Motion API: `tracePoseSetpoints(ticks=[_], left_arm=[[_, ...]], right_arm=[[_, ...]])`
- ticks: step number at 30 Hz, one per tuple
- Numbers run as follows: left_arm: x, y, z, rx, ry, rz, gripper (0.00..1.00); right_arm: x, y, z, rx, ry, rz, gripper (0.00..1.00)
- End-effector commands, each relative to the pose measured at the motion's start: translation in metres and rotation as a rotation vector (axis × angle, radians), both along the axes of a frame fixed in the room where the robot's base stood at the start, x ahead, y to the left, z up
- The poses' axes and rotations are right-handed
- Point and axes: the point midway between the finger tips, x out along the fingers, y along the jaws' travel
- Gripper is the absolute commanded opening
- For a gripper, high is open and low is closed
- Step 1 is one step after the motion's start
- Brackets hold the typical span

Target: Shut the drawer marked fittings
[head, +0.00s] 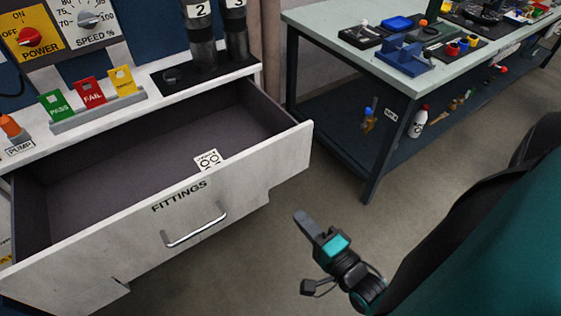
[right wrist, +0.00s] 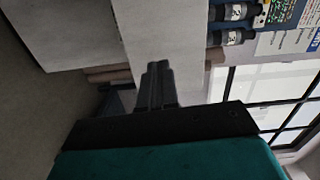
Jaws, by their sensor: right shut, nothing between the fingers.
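The drawer marked FITTINGS (head: 120,240) stands pulled well out from the white bench. Its front is pale grey with a bar handle (head: 194,230) below the label. A small white card with black marks (head: 207,160) lies inside, and the rest of the visible drawer is empty. My right gripper (head: 302,216) is shut and empty, in front of the drawer and right of the handle, not touching either. In the right wrist view the closed fingers (right wrist: 156,72) point toward a pale flat surface. My left gripper is not in view.
Tubes 2 and 3 (head: 201,40) stand on the bench top above the drawer. Green, red and yellow cards (head: 89,93) sit in a holder at its edge. A workbench with tools (head: 340,55) stands at the right. Bare floor lies between.

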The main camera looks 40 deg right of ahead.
Motion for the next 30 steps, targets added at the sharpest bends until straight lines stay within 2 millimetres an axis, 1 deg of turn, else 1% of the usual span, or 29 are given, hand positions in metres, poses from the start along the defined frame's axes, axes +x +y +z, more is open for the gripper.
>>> tracePoseSetpoints(ticks=[5, 8, 11, 21, 25, 30], left_arm=[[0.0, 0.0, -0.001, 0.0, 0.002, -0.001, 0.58], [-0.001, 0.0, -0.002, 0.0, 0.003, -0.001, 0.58], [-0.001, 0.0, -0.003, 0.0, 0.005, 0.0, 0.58], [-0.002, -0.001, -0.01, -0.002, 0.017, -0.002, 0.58], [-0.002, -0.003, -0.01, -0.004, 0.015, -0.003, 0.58], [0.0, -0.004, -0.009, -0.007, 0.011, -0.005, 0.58]], right_arm=[[0.0, -0.004, 0.0, 0.049, -0.02, -0.01, 0.0], [0.008, -0.004, 0.001, 0.053, -0.022, -0.011, 0.0], [0.023, -0.004, 0.001, 0.052, -0.024, -0.011, 0.0], [0.096, -0.003, 0.001, 0.05, -0.024, -0.01, 0.0], [0.117, -0.003, 0.001, 0.05, -0.022, -0.01, 0.0], [0.134, -0.003, 0.0, 0.049, -0.02, -0.01, 0.0]])
